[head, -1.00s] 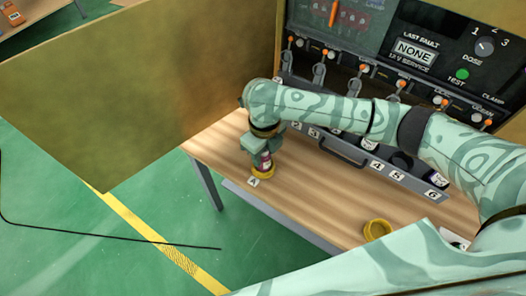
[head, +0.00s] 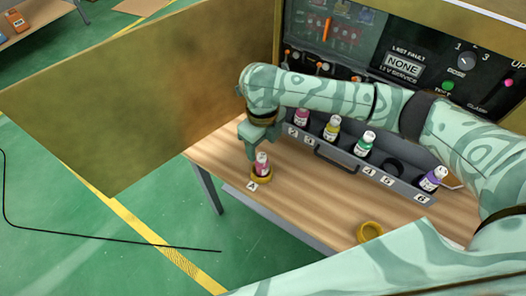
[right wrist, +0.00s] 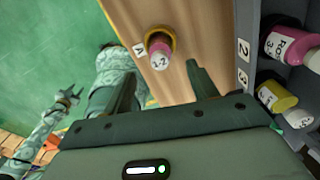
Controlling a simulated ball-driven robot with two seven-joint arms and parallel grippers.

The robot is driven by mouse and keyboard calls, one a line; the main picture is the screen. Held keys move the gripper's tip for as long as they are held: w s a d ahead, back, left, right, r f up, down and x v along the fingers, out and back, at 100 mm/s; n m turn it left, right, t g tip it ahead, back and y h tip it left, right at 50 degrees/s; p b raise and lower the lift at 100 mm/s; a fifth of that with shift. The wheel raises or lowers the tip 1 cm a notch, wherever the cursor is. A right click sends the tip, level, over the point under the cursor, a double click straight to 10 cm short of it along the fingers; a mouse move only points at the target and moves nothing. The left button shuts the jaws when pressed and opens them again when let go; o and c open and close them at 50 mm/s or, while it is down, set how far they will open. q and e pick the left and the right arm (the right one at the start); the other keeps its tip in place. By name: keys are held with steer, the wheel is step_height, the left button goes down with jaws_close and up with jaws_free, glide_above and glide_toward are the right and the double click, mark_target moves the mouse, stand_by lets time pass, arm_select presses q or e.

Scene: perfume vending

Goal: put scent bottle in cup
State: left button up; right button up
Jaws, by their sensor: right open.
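A small pink bottle with a white cap (head: 262,160) stands upright in a yellow ring-shaped cup (head: 261,179) by label A, near the table's left end. In the right wrist view the bottle (right wrist: 160,56) and the yellow cup rim (right wrist: 162,34) lie beyond the fingertips. My right gripper (head: 257,147) is just above the bottle, pointing down.
A rack (head: 340,156) along the table's back holds pink, yellow, green and purple bottles, with one empty round slot (head: 393,167). Another yellow ring (head: 370,231) stands empty at the table's front right. A tan panel (head: 150,100) rises at left. The mid-table is bare.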

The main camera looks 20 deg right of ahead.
step_height(320, 180, up, 5)
steer(key=shift+f+p, duration=0.1)
steer(key=shift+p, duration=0.6)
